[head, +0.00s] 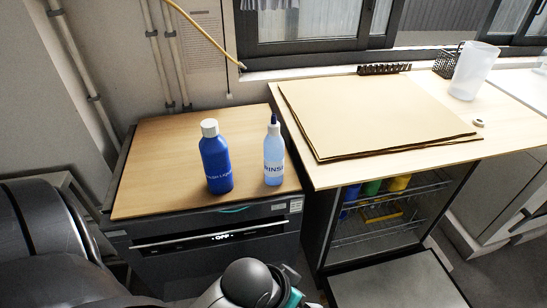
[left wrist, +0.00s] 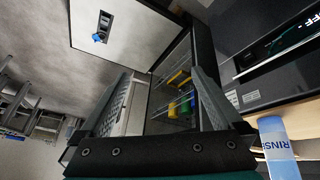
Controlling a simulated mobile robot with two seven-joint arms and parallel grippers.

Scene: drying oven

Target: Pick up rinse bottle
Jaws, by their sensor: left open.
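The rinse bottle (head: 273,155) is light blue with a dark blue nozzle and a "RINSE" label. It stands upright on the wooden top of the oven unit (head: 150,180), near its right edge. In the left wrist view the bottle (left wrist: 278,150) shows at the lower right edge, partly cut off. My left gripper (left wrist: 161,73) is open, with nothing between its fingers; the bottle is outside them, to the right. In the head view only my wrist shows at the bottom, in front of the oven, and the fingers cannot be made out. My right gripper is not in view.
A dark blue bottle (head: 215,160) with a white cap stands just left of the rinse bottle. To the right, a counter holds brown sheets (head: 370,110), a clear beaker (head: 474,70) and a black mesh basket (head: 446,64). Below it an open cabinet holds coloured items (head: 372,187).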

